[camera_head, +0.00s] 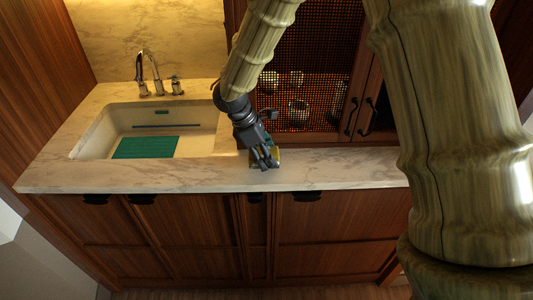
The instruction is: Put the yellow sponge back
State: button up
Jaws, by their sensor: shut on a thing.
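My gripper (265,160) is shut on the yellow sponge (252,161), just right of the sink. Its dark fingers cover most of the sponge, and only small yellow parts show beside them. The gripper points down at the marble counter (330,170). I cannot tell whether the sponge touches the counter.
The white sink (192,135) is on the left, with a teal mat (145,148) inside and a small teal item (162,112) at its back. A faucet (150,75) stands behind it. A mesh-front cabinet (310,85) with pots is behind my arm. The counter right of my gripper is clear.

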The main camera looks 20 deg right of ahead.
jog(key=shift+f, duration=0.25)
jog(key=shift+f, duration=0.6)
jog(key=o, duration=1.3)
jog(key=shift+o, duration=0.2)
jog(key=shift+r, duration=0.6)
jog(key=b+v, duration=0.2)
jog(key=v, duration=1)
